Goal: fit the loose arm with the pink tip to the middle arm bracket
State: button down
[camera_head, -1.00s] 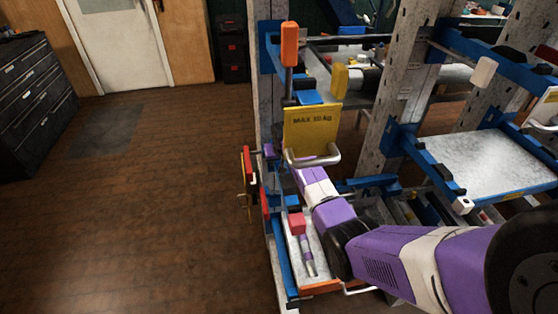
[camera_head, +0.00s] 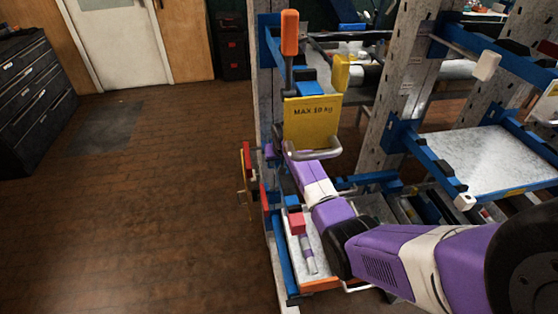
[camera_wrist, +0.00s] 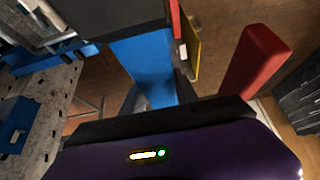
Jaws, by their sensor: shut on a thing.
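The pink tip (camera_head: 297,222) sits at the upper end of a short grey arm (camera_head: 308,255) in a narrow pale tray low on the rack, apart from my gripper. My gripper (camera_head: 290,152) is beside the near rack post, its fingertips hidden behind a yellow "MAX 10 kg" plate (camera_head: 312,120). An orange-tipped arm (camera_head: 289,35) stands upright above the plate and moves with my gripper, so it appears held. Its grip point is hidden. I cannot make out the middle arm bracket; the plate covers part of the post. In the wrist view a blue piece (camera_wrist: 148,65) lies beyond the gripper's dark edge.
A yellow-tipped arm (camera_head: 341,72) and a white-tipped arm (camera_head: 487,66) are on the rack. A grey shelf (camera_head: 475,160) is at the right. A red block (camera_wrist: 255,60) is close in the wrist view. The floor left of the rack is clear.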

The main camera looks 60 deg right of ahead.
aim_at(280, 162)
jog(key=shift+f+b, duration=0.95)
jog(key=shift+f, duration=0.45)
jog(key=c, duration=1.1)
grip_release()
jog(key=shift+o, duration=1.3)
jog(key=shift+a, duration=0.1)
jog(key=v, duration=0.7)
jog(key=shift+r, duration=0.4)
jog(key=shift+s, duration=0.1)
